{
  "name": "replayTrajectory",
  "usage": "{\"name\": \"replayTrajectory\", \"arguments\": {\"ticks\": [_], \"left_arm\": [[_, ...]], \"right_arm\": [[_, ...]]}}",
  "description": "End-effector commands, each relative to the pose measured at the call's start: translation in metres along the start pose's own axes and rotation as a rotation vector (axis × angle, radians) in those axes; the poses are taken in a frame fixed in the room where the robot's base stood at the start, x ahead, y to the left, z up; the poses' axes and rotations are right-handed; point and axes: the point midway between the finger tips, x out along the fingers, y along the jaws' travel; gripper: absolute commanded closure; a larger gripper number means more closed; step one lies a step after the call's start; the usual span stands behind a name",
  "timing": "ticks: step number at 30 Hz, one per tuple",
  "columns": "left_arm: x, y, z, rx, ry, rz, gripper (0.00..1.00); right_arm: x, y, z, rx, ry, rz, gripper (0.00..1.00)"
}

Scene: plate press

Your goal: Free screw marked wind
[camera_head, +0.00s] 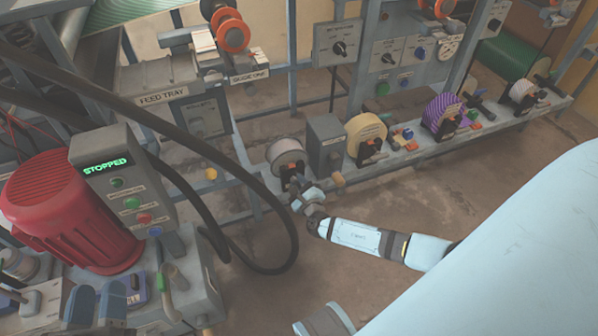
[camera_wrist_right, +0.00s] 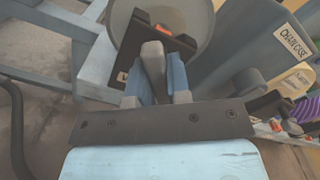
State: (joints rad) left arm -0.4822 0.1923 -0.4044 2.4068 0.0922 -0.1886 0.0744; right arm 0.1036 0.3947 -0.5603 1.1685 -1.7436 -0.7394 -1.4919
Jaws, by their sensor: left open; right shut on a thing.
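My right gripper (camera_head: 307,196) reaches from the lower right to the front of the leftmost reel (camera_head: 284,151) on the low rail. In the right wrist view its fingers (camera_wrist_right: 156,84) are shut on a grey screw handle (camera_wrist_right: 152,58), in front of the grey reel disc (camera_wrist_right: 195,22) and its black bracket. A label at the bracket is mostly hidden behind the fingers, so I cannot read the word wind. The screw's shaft is also hidden. My left gripper does not show.
A grey chain case (camera_head: 326,142) stands close right of the reel, with a yellow reel (camera_head: 365,132) and a purple reel (camera_head: 440,114) beyond. At left are a red motor (camera_head: 70,210), a panel reading STOPPED (camera_head: 125,175) and a hanging black hose (camera_head: 292,235). Floor below the rail is clear.

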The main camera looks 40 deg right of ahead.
Motion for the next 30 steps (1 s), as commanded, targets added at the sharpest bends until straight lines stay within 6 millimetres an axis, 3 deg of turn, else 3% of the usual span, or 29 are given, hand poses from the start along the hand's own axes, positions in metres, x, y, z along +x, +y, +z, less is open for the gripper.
{"name": "replayTrajectory", "arguments": {"ticks": [15,30], "left_arm": [[-0.007,-0.016,0.029,0.025,-0.166,-0.062,0.57],[-0.008,-0.017,0.032,0.027,-0.176,-0.066,0.57]], "right_arm": [[0.0,-0.001,0.0,-0.24,0.001,0.0,1.0],[0.0,0.0,-0.001,-0.259,0.001,0.0,1.0]]}}
